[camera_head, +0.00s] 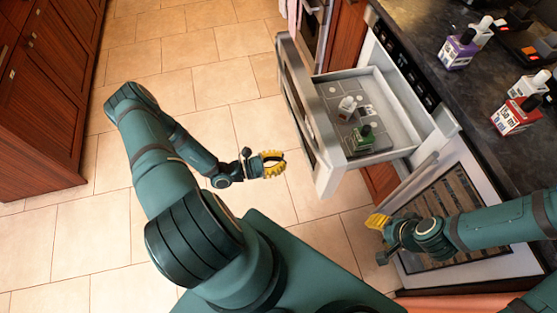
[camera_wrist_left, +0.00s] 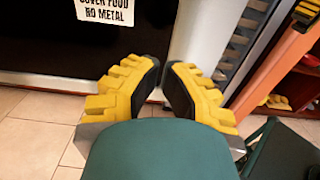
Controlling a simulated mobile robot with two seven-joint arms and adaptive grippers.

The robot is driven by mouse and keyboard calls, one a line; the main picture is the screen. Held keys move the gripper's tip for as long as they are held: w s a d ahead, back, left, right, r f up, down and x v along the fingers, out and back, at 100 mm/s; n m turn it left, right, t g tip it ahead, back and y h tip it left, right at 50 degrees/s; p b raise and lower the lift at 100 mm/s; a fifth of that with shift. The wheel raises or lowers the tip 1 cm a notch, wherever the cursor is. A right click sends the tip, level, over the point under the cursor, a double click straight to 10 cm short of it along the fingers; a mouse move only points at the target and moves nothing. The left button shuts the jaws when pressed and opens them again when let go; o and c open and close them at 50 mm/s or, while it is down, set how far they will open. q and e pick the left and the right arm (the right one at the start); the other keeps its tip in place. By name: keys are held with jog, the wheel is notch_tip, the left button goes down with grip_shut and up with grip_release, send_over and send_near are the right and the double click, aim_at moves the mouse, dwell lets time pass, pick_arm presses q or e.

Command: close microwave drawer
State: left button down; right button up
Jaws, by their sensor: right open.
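The microwave drawer (camera_head: 402,154) is pulled out from the counter front, with its inside showing. Its dark front panel (camera_head: 296,98) faces left; in the left wrist view a dark front (camera_wrist_left: 40,45) with a "cover food no metal" label fills the upper left. A small white item (camera_head: 347,105) and a green bottle (camera_head: 363,138) are in the drawer. My left gripper (camera_head: 276,162), yellow-fingered, is left of the drawer front, apart from it. In the left wrist view its fingertips (camera_wrist_left: 166,66) have a narrow empty gap. My right gripper (camera_head: 376,222) is open and empty, below the drawer.
A slatted white-framed panel (camera_head: 455,205) is below the counter. Wooden cabinets (camera_head: 45,100) stand far left. Tiled floor (camera_head: 225,85) is clear between.

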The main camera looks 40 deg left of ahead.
pick_arm(q)
jog(key=b+x, duration=0.1)
jog(key=x, duration=0.9)
pick_arm(e)
jog(key=shift+w+f, duration=0.15)
jog(key=shift+f, duration=0.4)
pick_arm(q)
jog(key=shift+d, duration=0.1)
pick_arm(e)
jog(key=shift+d, duration=0.1)
